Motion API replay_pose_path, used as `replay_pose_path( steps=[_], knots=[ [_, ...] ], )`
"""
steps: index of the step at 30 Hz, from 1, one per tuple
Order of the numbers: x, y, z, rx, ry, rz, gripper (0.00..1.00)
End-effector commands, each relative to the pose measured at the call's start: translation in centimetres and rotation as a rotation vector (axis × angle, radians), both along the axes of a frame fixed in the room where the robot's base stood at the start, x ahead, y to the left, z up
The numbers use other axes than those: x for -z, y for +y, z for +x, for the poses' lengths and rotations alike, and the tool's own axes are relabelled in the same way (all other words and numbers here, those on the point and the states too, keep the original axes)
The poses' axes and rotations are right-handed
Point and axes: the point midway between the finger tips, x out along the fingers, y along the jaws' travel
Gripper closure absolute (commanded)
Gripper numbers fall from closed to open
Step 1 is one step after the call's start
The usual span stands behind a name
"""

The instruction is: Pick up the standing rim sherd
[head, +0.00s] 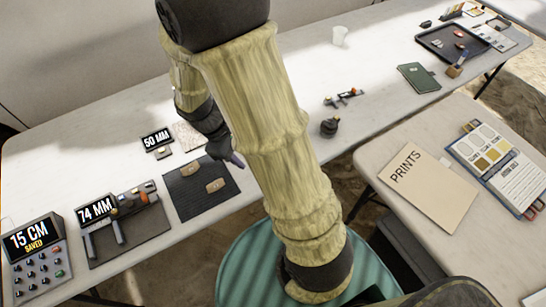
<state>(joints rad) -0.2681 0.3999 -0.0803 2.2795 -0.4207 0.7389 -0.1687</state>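No sherd can be clearly made out as the standing rim sherd. Two small tan pieces, one farther back (191,170) and one nearer (215,186), lie on a dark mat (187,203) on the long white table; they are too small to identify as sherds or labels. My gripper (236,160) points down at the mat's back right corner, partly hidden behind my upper arm. Only a dark wrist and a narrow bluish tip show, so its opening and anything it holds cannot be made out.
Left of the mat are a caliper (121,217) on a board, a 74 MM display (95,208) and a 15 CM keypad device (36,253). Behind are a 50 MM display (156,139) and a speckled plate (188,136). A dark round object (329,127) stands right of my arm.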

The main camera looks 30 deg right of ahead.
Motion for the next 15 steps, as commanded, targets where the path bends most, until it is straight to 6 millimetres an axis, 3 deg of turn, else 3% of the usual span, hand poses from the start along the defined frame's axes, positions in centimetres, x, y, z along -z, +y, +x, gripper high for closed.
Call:
replay_pose_path(
  steps=[1, 6, 12, 15],
  knots=[
    [2.9, 0.1, 0.7, -0.084, 0.059, -0.058, 0.62],
    [7.8, 0.0, 3.6, -0.361, 0.239, -0.286, 0.62],
    [12.1, 1.0, 7.5, -0.635, 0.406, -0.573, 0.62],
    [12.9, 1.7, 8.9, -0.713, 0.449, -0.671, 0.62]
  ],
)
